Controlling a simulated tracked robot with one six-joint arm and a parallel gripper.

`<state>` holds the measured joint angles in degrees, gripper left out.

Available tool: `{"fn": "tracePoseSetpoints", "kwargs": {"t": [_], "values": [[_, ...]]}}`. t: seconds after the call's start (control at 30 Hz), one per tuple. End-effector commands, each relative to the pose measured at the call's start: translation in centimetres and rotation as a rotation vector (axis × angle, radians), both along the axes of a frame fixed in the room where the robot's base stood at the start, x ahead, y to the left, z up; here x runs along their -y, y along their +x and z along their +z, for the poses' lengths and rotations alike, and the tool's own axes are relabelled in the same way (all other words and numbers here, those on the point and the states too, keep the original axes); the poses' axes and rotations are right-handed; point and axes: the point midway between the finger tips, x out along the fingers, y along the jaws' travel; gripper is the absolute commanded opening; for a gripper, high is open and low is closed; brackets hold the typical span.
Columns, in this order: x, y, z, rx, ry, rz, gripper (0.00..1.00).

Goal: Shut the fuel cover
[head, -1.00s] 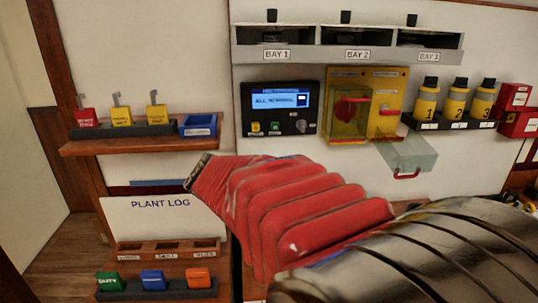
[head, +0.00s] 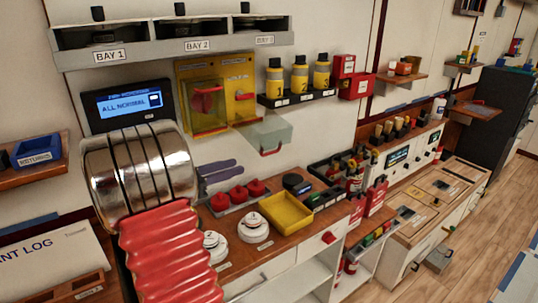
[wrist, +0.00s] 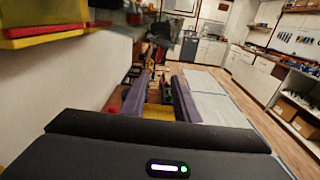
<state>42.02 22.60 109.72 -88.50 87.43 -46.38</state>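A yellow panel (head: 215,90) on the wall carries two switches. The left one sits behind a tinted yellow see-through cover (head: 203,105) that is down over it. On the right a red switch (head: 244,96) is uncovered, and a clear cover (head: 264,133) with a red handle (head: 270,152) sticks out open below it. The panel labels are too small to read, so I cannot tell which is named fuel. My gripper (head: 238,168) is below and left of the clear cover, apart from it. In the wrist view its fingers (wrist: 163,100) stand apart with nothing held.
Numbered yellow bottles (head: 299,75) stand on a shelf right of the panel. A display (head: 129,102) hangs left of the panel.

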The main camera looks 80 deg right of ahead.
Motion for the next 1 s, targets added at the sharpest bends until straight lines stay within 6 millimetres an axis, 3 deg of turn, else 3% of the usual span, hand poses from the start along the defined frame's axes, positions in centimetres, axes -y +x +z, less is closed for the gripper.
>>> {"fn": "tracePoseSetpoints", "kwargs": {"t": [0.17,0.67,1.0], "values": [[1.4,-0.3,0.0,-0.065,-0.008,-0.005,0.28],[1.9,-0.8,0.0,-0.067,-0.008,-0.004,0.28],[5.2,-3.8,-0.1,-0.067,-0.008,-0.008,0.28]]}}
